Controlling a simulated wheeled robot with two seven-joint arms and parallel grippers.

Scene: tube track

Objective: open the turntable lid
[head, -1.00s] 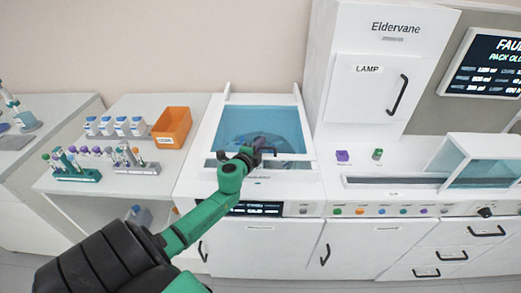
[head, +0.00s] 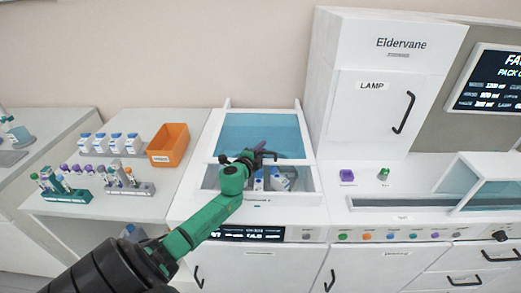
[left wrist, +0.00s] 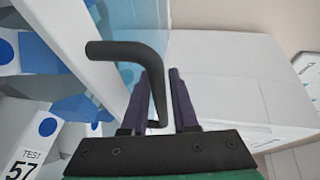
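The turntable lid (head: 258,130) is a translucent blue panel with a white front edge on the white cabinet. It stands slid back, with an open gap in front of it. Blue-and-white bottles (head: 278,180) show in the gap. My left gripper (head: 262,156) is at the lid's front edge. Bottles (left wrist: 40,125) also show at the left there. My right gripper is not in view.
An orange bin (head: 168,144), a row of bottles and tube racks (head: 127,188) stand on the left bench. The tall LAMP cabinet (head: 380,100) rises right of the lid. Purple and green caps (head: 347,175) lie on the right-hand counter.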

